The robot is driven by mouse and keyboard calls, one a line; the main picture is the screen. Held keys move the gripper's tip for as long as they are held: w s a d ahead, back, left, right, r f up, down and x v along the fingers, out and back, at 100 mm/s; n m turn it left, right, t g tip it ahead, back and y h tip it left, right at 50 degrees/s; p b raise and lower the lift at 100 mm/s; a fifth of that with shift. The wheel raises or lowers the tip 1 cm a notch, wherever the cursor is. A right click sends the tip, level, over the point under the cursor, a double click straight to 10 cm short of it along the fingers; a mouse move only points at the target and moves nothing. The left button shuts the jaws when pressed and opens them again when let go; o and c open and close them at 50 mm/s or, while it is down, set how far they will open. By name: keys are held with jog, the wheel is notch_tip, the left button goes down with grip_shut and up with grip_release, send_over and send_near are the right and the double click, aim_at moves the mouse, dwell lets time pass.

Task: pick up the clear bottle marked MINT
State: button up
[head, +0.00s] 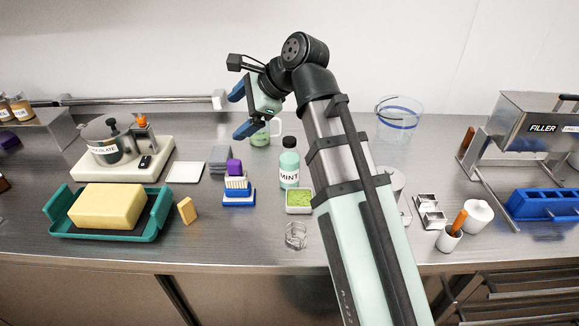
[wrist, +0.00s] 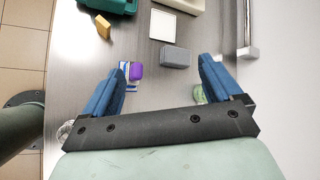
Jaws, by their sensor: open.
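The clear bottle marked MINT (head: 289,166) stands upright on the steel counter in the head view. It has a black cap, mint-green contents and a white label. My gripper (head: 238,111) is above the counter, up and to the left of the bottle, apart from it. In the wrist view my gripper (wrist: 160,88) has its two blue fingers spread wide with nothing between them. The bottle is not clearly visible in the wrist view, where the gripper's body hides the near part of the counter.
A white dish of green bits (head: 299,200) sits right in front of the bottle. A green-patterned cup (head: 260,137) stands behind it. A blue-and-white brush with a purple block (head: 238,189) is to its left, near a grey block (head: 220,158). My arm crosses just right of the bottle.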

jog(key=w+d+f+n+t+h, duration=0.1)
jog(key=w+d+n+h, duration=0.15)
jog(key=d+n, duration=0.2)
jog(key=n+h, duration=0.5)
jog(key=n, duration=0.7)
send_near(289, 150)
jog(key=shift+w+x, duration=0.25)
jog(key=shift+x, duration=1.45)
jog(key=shift+w+x, duration=0.2)
jog(key=shift+x, duration=4)
jog(key=shift+w+r, duration=0.1)
jog(key=shift+w, duration=0.1)
jog(key=c, duration=1.6)
jog(key=shift+c, duration=0.3)
